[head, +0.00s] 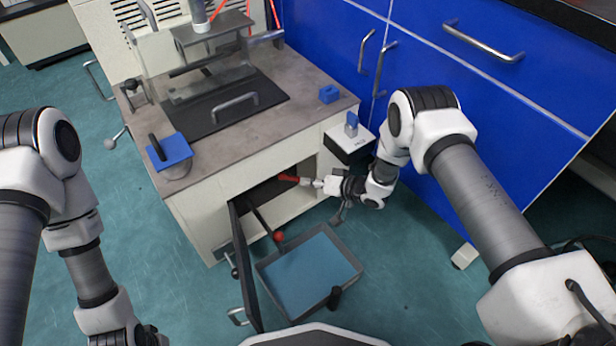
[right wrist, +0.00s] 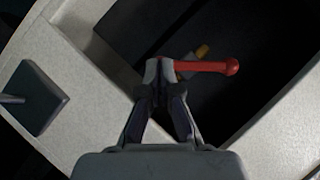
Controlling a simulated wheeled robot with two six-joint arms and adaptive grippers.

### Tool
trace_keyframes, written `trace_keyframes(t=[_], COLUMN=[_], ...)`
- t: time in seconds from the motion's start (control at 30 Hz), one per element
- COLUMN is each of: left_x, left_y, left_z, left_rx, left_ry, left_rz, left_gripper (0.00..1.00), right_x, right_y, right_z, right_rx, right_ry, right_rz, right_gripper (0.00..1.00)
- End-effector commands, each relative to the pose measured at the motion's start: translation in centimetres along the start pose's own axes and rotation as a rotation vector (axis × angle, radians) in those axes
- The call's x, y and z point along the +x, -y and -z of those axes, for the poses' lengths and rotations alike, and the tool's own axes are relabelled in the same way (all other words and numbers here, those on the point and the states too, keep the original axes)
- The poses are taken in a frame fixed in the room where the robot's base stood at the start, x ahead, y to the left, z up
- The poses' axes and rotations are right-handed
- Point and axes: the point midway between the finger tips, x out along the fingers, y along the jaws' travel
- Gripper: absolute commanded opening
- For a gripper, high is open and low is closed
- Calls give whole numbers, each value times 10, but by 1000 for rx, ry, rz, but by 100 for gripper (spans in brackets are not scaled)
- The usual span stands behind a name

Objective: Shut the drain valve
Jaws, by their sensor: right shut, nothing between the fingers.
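The drain valve shows as a red lever handle (head: 289,178) in the open lower compartment of the cabinet. In the right wrist view the red handle (right wrist: 212,67) points right and ends in a round knob, with a small brass-coloured part (right wrist: 201,51) behind it. My right gripper (head: 313,182) is at the compartment opening, its fingertips (right wrist: 164,66) closed together at the handle's left end. They touch or nearly touch it but do not hold it. The valve body is hidden in the dark. My left gripper (head: 135,338) is cut off at the bottom edge, its fingers unclear.
A dark door (head: 244,268) stands open left of a shallow tray (head: 347,257) with a blue inside on the floor. A red ball knob (head: 279,237) on a dark rod is above the tray's back edge. Blue cabinets (head: 430,100) stand close on the right.

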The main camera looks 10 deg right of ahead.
Motion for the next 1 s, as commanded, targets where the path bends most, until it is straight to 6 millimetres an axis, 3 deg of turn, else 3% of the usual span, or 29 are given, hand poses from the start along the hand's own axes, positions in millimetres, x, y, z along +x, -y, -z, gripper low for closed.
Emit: trace_keyframes(t=[0.33,0.83,1.0], left_x=[20,22,15], left_y=[1,1,1], left_z=[1,2,1], left_rx=[-4,-5,-5], left_ry=[-3,-4,-3], left_rz=[0,1,0], left_gripper=[0,0,0], right_x=[8,12,7], right_y=[-4,-2,3], right_z=[-10,-16,-16], right_rx=[221,214,215], right_ry=[0,-2,-1], right_rz=[152,147,147], right_gripper=[0,0,0])
